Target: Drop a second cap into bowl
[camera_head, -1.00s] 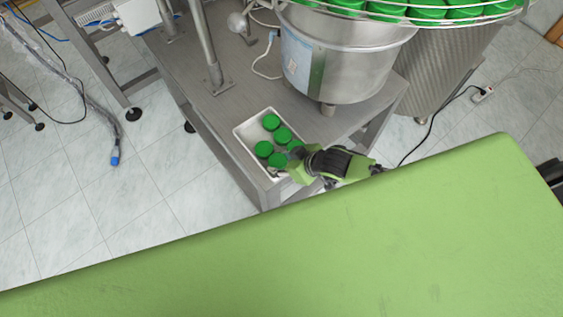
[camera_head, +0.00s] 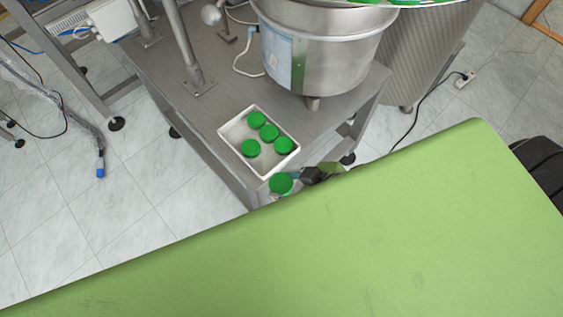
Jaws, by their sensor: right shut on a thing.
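My right gripper (camera_head: 297,180) shows just above the edge of the large green surface that fills the foreground. It is shut on a green cap (camera_head: 281,183), held in front of the near corner of the white tray (camera_head: 222,129). Several other green caps lie in the tray, one of them at its left side (camera_head: 251,148). Most of my right arm is hidden behind the green surface. My left gripper is not in view.
The tray stands on a grey metal table (camera_head: 185,100) with posts (camera_head: 187,50) at its left. A ribbed metal cylinder (camera_head: 420,60) stands right of the bowl. Cables lie on the tiled floor (camera_head: 120,190) at left and right.

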